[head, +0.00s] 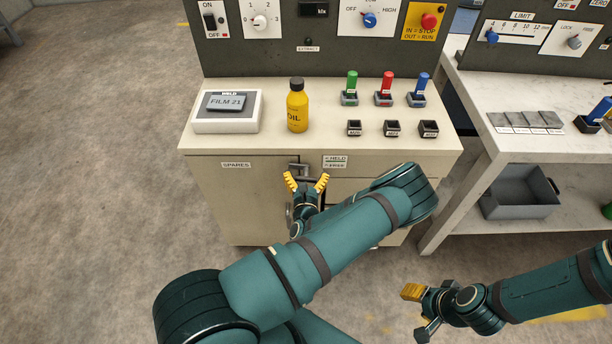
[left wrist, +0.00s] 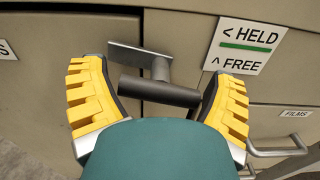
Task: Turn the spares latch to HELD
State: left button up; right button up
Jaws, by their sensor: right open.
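The spares latch (head: 298,167) is a grey metal part at the top of the cabinet front, right of the SPARES label (head: 237,165). In the left wrist view the latch (left wrist: 160,90) shows a flat plate and a dark round bar lying nearly level. I cannot tell its setting for sure. The HELD/FREE label (left wrist: 240,46) is to its right. My left gripper (head: 306,181) is open, its yellow fingers on either side of the bar with visible gaps. The teal gripper body hides the lower middle of the wrist view. My right gripper (head: 418,312) is open and empty, low at the right.
The bench top above holds a FILM 21 box (head: 227,110), a yellow oil bottle (head: 297,105) and several coloured plugs. A drawer handle (left wrist: 275,151) is at the right in the wrist view. A marble-topped bench (head: 500,160) with a grey bin (head: 520,192) stands to the right.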

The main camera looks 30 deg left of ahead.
pick_arm(q)
jog(key=shift+c, duration=0.4)
jog(key=shift+r+n+p, duration=0.2)
jog(key=shift+n+p, duration=0.6)
jog(key=shift+p, duration=0.3)
jog(key=shift+f+n+p, duration=0.15)
jog(key=shift+n+p, duration=0.25)
jog(key=shift+n, duration=0.3)
jog(key=o, duration=0.9)
jog(key=shift+o, duration=0.2)
